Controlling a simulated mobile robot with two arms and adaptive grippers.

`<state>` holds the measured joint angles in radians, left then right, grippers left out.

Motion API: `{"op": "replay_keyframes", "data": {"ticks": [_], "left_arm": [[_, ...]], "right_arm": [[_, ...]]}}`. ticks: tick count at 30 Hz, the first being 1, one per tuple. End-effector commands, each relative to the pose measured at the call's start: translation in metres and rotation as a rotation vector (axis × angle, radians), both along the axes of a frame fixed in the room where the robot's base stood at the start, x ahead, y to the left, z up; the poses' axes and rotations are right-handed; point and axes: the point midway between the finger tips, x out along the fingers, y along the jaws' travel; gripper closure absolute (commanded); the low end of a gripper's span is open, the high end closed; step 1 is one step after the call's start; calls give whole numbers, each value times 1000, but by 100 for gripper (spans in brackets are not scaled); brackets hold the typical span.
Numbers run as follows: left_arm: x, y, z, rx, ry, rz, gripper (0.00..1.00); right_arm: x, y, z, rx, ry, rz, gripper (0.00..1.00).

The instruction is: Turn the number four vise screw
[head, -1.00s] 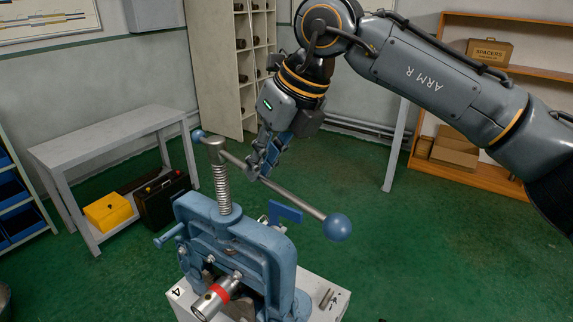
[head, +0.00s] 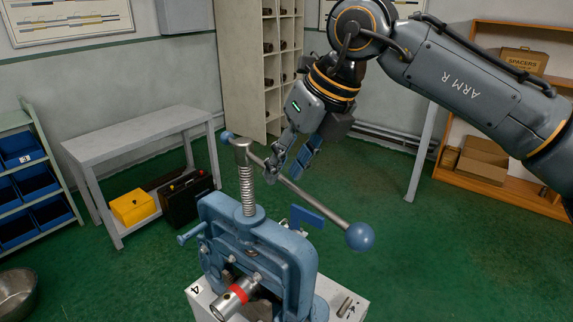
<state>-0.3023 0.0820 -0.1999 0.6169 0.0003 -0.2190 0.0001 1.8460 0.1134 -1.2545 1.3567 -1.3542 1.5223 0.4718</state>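The vise marked 4 (head: 258,236) is a blue pipe vise on a white-topped stand (head: 347,292). Its upright steel screw (head: 247,188) carries a sliding bar handle (head: 318,208) with a blue ball at each end. The near ball (head: 360,236) points to the lower right and the far ball (head: 227,137) to the upper left. A steel pipe with a red band (head: 236,294) sits in the vise. My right gripper (head: 289,170) is at the bar, right of the screw, fingers apart. I cannot tell whether they touch it. My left gripper is out of view.
A grey bench (head: 140,138) stands behind at left, with a yellow box (head: 133,206) and a black case (head: 186,197) on its lower shelf. A rack of blue bins (head: 33,182) is far left. Green floor is clear to the right.

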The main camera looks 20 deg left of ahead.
Motion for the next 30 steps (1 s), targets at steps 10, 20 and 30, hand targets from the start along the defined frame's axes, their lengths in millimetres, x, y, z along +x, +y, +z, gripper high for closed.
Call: {"op": "replay_keyframes", "data": {"ticks": [10,20,30], "left_arm": [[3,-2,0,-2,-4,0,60],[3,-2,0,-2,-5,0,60],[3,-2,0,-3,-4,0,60]], "right_arm": [[-7,-26,61,3,-4,-2,65],[-12,-45,103,1,-1,1,65],[-13,-46,106,1,-1,2,65]]}}
